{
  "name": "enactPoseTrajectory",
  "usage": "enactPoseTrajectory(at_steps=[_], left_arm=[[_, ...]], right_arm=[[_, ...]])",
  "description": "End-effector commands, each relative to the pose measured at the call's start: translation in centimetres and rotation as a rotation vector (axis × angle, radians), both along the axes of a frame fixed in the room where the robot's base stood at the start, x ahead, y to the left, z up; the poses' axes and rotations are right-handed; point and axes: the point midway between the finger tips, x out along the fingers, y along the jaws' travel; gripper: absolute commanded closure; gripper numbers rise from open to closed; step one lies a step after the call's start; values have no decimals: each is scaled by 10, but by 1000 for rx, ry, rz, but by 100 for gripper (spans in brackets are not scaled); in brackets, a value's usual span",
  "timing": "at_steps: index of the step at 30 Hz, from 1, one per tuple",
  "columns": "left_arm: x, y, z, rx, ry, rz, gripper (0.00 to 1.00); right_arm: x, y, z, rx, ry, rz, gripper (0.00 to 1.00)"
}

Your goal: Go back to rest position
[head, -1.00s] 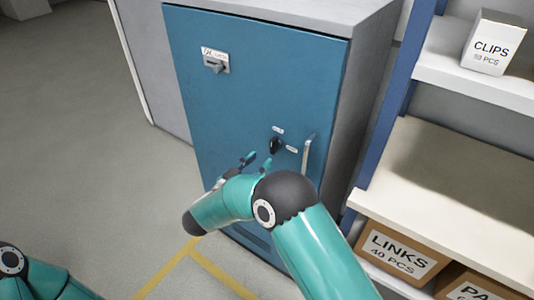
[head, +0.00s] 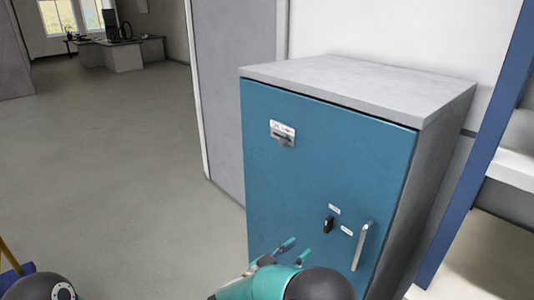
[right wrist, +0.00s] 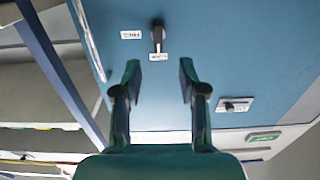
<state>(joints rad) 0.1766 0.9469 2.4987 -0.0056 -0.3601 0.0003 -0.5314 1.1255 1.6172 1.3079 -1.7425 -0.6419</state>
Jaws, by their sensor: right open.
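My right gripper (head: 297,250) is open and empty in front of the blue cabinet door (head: 310,180), low in the head view. It is below and left of the black knob (head: 328,225). In the right wrist view, the open fingers (right wrist: 160,72) point toward the door, and the knob (right wrist: 157,38) shows beyond the gap between them. Nothing is between the fingers. My left arm (head: 40,287) shows only in part at the lower left of the head view; its gripper is out of view.
A metal handle (head: 361,245) stands out right of the knob. A small latch (head: 282,135) sits at the door's upper left. Shelving with a blue post (head: 480,140) stands at the right. The floor (head: 120,150) to the left is open.

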Motion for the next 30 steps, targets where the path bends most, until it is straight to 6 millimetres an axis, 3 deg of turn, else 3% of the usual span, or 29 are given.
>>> enactPoseTrajectory(at_steps=[5, 8, 10, 12, 15, 18, 21, 24, 27, 30], left_arm=[[0, 0, 0, 0, 0, 0, 100], [0, 0, 0, 0, 0, 0, 100], [0, 0, 0, 0, 0, 0, 100], [0, 0, 0, 0, 0, 0, 100], [0, 0, 0, 0, 0, 0, 100], [0, 0, 0, 0, 0, 0, 100], [0, 0, 0, 0, 0, 0, 100], [0, 0, 0, 0, 0, 0, 100], [0, 0, 0, 0, 0, 0, 100], [0, 0, 0, 0, 0, 0, 100]], right_arm=[[22, -21, -44, 70, 72, 160, 58], [27, -35, -97, 177, 185, 329, 58], [15, -40, -145, 291, 310, 454, 58], [-15, -41, -191, 425, 453, 561, 58], [-73, -37, -239, 608, 655, 667, 58], [-140, -32, -268, 775, 847, 731, 58], [-201, -27, -281, 908, 1005, 768, 58], [-247, -23, -283, 1000, 1122, 789, 58], [-275, -21, -282, 1053, 1194, 799, 58], [-287, -20, -280, 1076, 1226, 804, 58]])
